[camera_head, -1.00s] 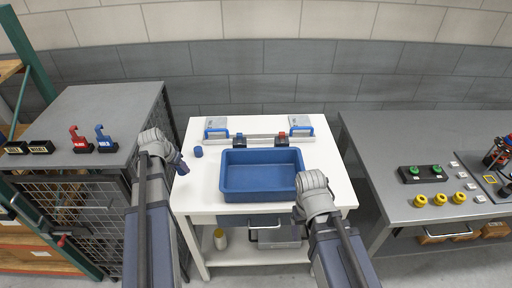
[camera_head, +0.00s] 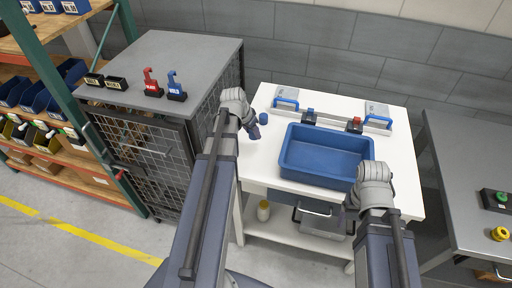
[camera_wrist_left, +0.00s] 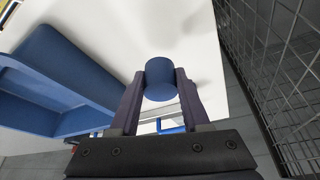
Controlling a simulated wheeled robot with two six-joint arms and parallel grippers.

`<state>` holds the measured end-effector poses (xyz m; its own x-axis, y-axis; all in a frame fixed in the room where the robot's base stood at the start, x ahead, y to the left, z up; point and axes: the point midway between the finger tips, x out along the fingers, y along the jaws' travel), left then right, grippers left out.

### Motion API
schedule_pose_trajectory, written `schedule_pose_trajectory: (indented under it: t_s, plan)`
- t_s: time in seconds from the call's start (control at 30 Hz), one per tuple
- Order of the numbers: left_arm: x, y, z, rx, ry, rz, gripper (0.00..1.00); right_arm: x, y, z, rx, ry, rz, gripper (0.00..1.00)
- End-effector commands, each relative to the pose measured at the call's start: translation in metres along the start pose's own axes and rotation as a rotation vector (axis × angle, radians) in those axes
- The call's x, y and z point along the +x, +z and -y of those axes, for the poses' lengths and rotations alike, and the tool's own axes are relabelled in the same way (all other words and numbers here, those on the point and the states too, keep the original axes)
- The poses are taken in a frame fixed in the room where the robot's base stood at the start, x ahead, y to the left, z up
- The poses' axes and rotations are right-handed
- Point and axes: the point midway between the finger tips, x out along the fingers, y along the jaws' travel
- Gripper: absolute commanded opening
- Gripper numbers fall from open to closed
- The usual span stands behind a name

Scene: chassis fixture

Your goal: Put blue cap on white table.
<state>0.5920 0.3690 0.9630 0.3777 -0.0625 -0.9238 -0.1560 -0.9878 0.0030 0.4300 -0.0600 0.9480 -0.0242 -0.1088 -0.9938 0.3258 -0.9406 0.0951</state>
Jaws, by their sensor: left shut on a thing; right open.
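The blue cap (camera_head: 263,118) is a small dark blue cylinder over the left part of the white table (camera_head: 398,148), left of the blue bin. In the left wrist view the cap (camera_wrist_left: 160,78) sits between the fingertips of my left gripper (camera_wrist_left: 161,82), which is shut on it. The white tabletop (camera_wrist_left: 180,25) shows behind the cap; I cannot tell whether the cap touches it. In the head view my left gripper (camera_head: 258,125) is at the table's left edge. My right gripper (camera_head: 352,200) is open near the table's front edge, its fingers mostly hidden by its wrist.
The blue bin (camera_head: 326,178) fills the table's middle. A fixture with blue-handled grey blocks (camera_head: 287,98) stands behind it. A grey wire-mesh cabinet (camera_head: 195,60) with red and blue hooks is on the left. A grey table (camera_head: 465,165) is on the right.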

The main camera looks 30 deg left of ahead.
Motion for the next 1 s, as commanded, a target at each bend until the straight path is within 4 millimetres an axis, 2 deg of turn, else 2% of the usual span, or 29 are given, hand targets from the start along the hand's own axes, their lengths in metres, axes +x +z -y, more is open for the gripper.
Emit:
schedule_pose_trajectory:
  t_s: [0.03, 0.13, 0.43, 0.73, 1.0]
  plan:
    - [0.016, 0.007, 0.0, 0.0, 0.0, 0.0, 0.0, 0.017, -0.001, 0.002, 0.0, 0.0, 0.0, 0.78]
    - [0.026, 0.011, 0.0, 0.0, 0.0, 0.0, 0.0, 0.028, -0.002, 0.003, 0.0, 0.0, 0.0, 0.78]
    - [0.031, 0.013, 0.0, 0.0, 0.0, 0.0, 0.0, 0.034, -0.002, 0.003, 0.0, 0.0, 0.0, 0.78]
    - [0.062, 0.026, 0.0, 0.0, 0.0, 0.0, 0.0, 0.067, -0.004, 0.006, 0.0, 0.0, 0.0, 0.78]
    - [0.061, 0.025, 0.0, 0.0, 0.0, 0.0, 0.0, 0.066, -0.004, 0.006, 0.0, 0.0, 0.0, 0.78]
